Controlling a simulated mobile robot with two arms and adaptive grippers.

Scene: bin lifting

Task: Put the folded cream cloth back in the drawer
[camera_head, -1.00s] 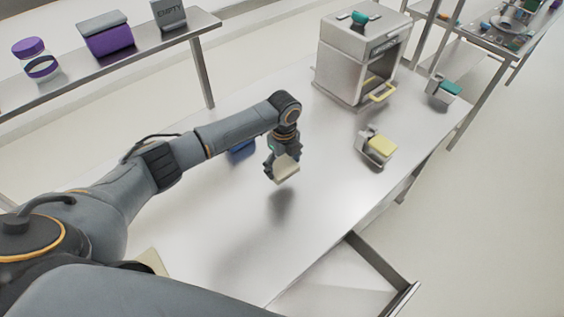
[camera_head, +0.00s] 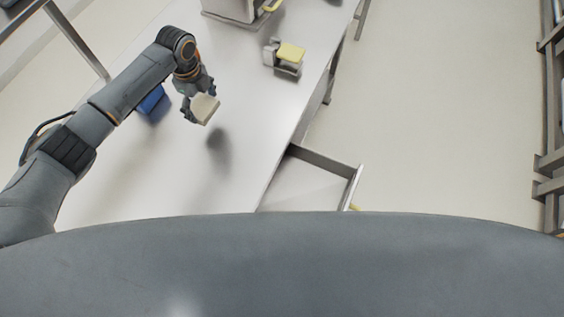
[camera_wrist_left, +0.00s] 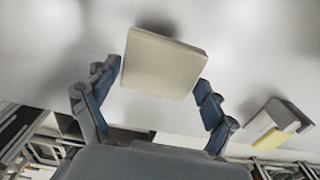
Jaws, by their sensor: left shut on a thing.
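My left gripper (camera_head: 199,106) is shut on the folded cream cloth (camera_head: 206,108) and holds it above the table, whose top carries a dark shadow below it. In the left wrist view the cloth (camera_wrist_left: 161,64) is a flat cream square between the two fingers of the gripper (camera_wrist_left: 154,88). The drawer (camera_head: 306,185) is pulled open at the table's edge, below and to the right of the cloth. Its visible inside is pale and looks empty; its near part is hidden behind a large grey part of my body. My right gripper is not in view.
A small metal holder with a yellow top (camera_head: 290,53) stands on the table (camera_head: 240,70) near its edge. A blue object (camera_head: 154,103) is partly behind my left arm. A metal box (camera_head: 232,10) stands at the back. Floor right of the table is clear up to a rack (camera_head: 549,160).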

